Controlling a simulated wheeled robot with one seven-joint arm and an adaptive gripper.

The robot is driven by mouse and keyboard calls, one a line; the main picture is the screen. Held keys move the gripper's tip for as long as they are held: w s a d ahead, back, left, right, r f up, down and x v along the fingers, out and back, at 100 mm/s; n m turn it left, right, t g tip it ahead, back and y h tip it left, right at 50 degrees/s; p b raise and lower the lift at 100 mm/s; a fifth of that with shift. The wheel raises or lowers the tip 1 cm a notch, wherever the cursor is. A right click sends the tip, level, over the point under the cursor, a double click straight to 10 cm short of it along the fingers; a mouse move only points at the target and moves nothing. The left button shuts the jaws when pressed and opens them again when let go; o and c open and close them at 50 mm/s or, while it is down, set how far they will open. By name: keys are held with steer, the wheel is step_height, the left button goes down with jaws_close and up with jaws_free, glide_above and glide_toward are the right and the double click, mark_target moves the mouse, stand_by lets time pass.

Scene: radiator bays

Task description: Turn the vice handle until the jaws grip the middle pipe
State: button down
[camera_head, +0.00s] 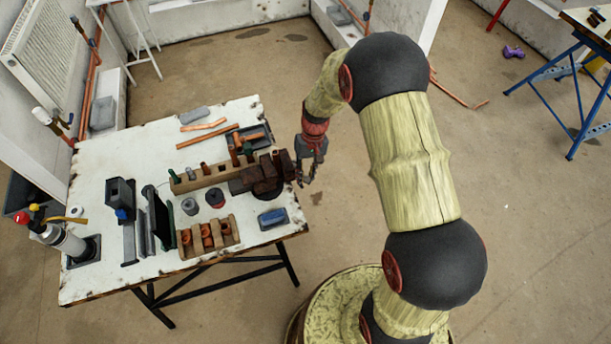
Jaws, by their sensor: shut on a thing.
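The dark rusty vice (262,178) sits at the right edge of the white workbench (95,188). My gripper (302,182) is at the vice's right end, where the handle is. It is shut on the vice handle, though the handle is small and mostly hidden by my fingers. A wooden rack (190,183) with several upright copper pipes stands just left of the vice. Which pipe is the middle one, and how the vice jaws stand to it, I cannot tell at this size.
A second wooden block with copper fittings (208,238) and a blue box (272,218) lie near the bench's front. A gas torch (62,240) stands at the left. A blue trestle (575,90) is far right. The floor right of my arm is mostly clear.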

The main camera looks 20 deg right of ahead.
steer(key=shift+w+r+g+p, duration=0.25)
steer(key=shift+r+g+p, duration=0.2)
steer(key=shift+g+p, duration=0.05)
steer(key=c, duration=1.9)
jaws_free()
steer(key=v, duration=1.2)
